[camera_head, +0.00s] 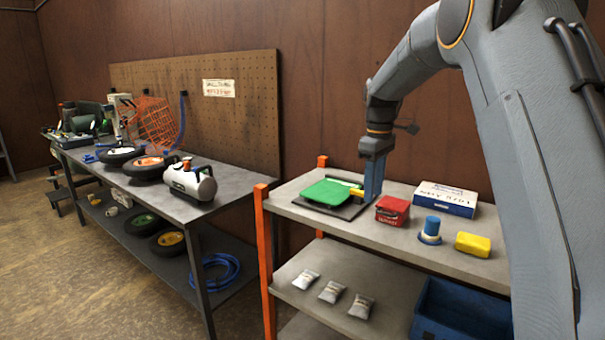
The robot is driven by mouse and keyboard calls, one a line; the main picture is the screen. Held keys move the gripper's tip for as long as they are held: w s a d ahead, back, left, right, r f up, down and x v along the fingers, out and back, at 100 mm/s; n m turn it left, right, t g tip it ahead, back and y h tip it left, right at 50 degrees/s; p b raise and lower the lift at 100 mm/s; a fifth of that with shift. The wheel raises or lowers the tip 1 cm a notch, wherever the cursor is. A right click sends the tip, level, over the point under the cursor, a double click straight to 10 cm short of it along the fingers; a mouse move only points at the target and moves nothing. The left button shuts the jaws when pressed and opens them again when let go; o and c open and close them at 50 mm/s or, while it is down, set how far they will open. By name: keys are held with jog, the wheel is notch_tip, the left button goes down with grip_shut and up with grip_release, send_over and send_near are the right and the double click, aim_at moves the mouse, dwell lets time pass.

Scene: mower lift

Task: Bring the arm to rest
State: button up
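My arm comes in from the right and bends down to my blue gripper (373,180) over the near shelf's top. The gripper points down at the right end of a green flat piece (325,192), next to its yellow part (350,184). The green piece lies on a dark mat or plate (341,209). The fingertips overlap the dark plate's right edge in this view. I cannot tell whether they touch the yellow part, or whether the fingers are open or shut.
The near shelf (305,216) also holds a red box (392,210), a blue cylinder (431,228), a yellow block (473,244) and a white-blue box (446,199). Silver packets (331,291) and a blue bin (462,312) sit below. A workbench (235,182) stands left.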

jog(key=s+f+m, duration=0.3)
jog(key=s+f, duration=0.1)
jog(key=s, duration=0.7)
jog(key=s+f+m, duration=0.3)
jog(key=s+f, duration=0.2)
jog(key=s, duration=0.7)
jog(key=s+f+m+t, duration=0.1)
jog(key=s+f+m, duration=0.3)
jog(key=s, duration=0.7)
jog(key=shift+s+f, duration=0.25)
jog(key=shift+f, duration=0.25)
jog(key=shift+a, duration=0.1)
jog(key=shift+c, duration=1.3)
